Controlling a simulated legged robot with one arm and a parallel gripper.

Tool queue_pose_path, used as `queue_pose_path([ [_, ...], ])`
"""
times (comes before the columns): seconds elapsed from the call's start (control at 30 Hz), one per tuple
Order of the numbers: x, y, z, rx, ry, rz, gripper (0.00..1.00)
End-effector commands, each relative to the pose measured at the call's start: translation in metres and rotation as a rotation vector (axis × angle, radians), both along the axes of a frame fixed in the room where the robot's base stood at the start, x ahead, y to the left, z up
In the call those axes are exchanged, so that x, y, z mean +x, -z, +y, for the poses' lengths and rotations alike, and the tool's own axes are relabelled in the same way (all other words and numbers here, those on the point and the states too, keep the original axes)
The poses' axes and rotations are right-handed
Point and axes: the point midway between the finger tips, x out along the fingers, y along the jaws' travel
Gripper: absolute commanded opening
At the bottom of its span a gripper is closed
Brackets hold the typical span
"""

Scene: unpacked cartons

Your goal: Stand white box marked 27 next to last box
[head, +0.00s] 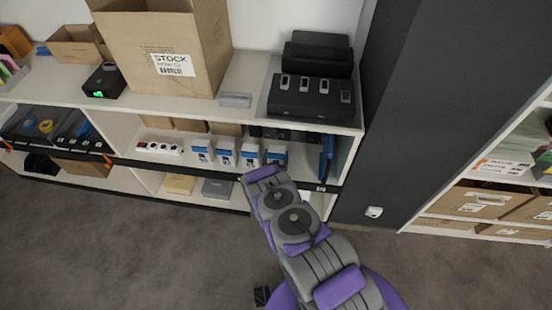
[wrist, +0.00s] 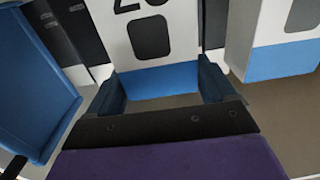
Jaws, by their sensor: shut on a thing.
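In the wrist view my gripper (wrist: 160,97) has one finger on each side of the blue band of a white box (wrist: 185,25) and is shut on it. The box has a dark rounded patch and a number cut off by the top edge; a 2 and a rounded second digit show, so I cannot read it as 27. In the head view several white and blue boxes (head: 225,153) stand in a row on the middle shelf. My gripper (head: 258,172) reaches in at the right end of this row. I cannot tell the held box apart there.
Another white and blue box (wrist: 285,45) is at the right in the wrist view, a gap away. A blue panel (wrist: 35,90) is close at the left. The shelf top (head: 240,75) is above my gripper. A dark pillar (head: 400,110) stands right of the shelf.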

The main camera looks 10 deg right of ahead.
Motion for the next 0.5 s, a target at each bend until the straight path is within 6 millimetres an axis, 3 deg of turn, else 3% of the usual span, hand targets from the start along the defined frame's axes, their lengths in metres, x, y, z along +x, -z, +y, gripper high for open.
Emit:
queue_pose_path([
  [0.37,-0.0002,0.0058,-0.0014,0.001,0.001,0.000,0.46],
  [0.4,-0.0003,0.0061,-0.0017,0.001,0.001,0.001,0.86],
  [0.5,-0.0003,0.0056,-0.0019,0.002,0.001,0.000,0.96],
])
